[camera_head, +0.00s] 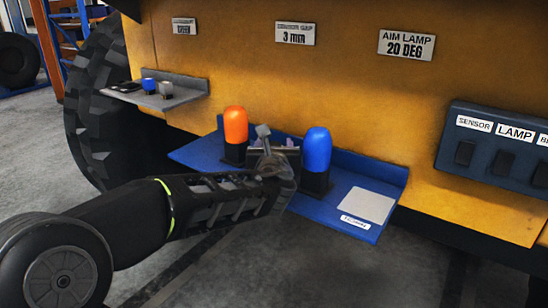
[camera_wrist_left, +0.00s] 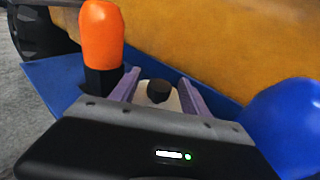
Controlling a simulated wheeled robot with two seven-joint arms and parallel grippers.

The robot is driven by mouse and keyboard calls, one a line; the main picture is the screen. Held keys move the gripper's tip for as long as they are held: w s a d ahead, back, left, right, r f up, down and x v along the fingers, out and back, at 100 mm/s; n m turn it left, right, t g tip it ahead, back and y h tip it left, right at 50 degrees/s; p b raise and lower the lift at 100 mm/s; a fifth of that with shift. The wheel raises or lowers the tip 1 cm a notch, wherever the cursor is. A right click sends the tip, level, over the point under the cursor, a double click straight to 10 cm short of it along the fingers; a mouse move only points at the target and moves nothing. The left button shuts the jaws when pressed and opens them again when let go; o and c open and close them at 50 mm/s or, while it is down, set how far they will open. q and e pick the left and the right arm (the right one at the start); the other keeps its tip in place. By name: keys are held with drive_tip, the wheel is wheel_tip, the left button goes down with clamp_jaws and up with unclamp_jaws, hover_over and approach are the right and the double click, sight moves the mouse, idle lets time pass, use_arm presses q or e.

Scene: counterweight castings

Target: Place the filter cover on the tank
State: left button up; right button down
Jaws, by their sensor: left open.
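No part in view is plainly a filter cover or a tank. My left gripper (camera_head: 274,160) reaches over the blue shelf (camera_head: 190,155), between an orange-capped lamp (camera_head: 236,126) and a blue-capped lamp (camera_head: 317,150). In the left wrist view its purple fingers stand apart, either side of a pale piece with a black round knob (camera_wrist_left: 159,91). I cannot tell whether they touch it. A small grey-headed part (camera_head: 263,131) shows at the gripper in the head view. The gripper hides the shelf's middle. My right gripper is not in view.
A pale square pad (camera_head: 367,204) lies bare on the shelf's right end. A small grey shelf (camera_head: 180,97) at left holds small blue and grey caps. A switch box (camera_head: 500,150) is on the yellow wall (camera_head: 330,80) at right. A big tyre (camera_head: 90,110) stands at left.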

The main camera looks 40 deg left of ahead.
use_arm(q)
drive_tip(key=shift+c, duration=0.2)
clamp_jaws()
idle(0.5)
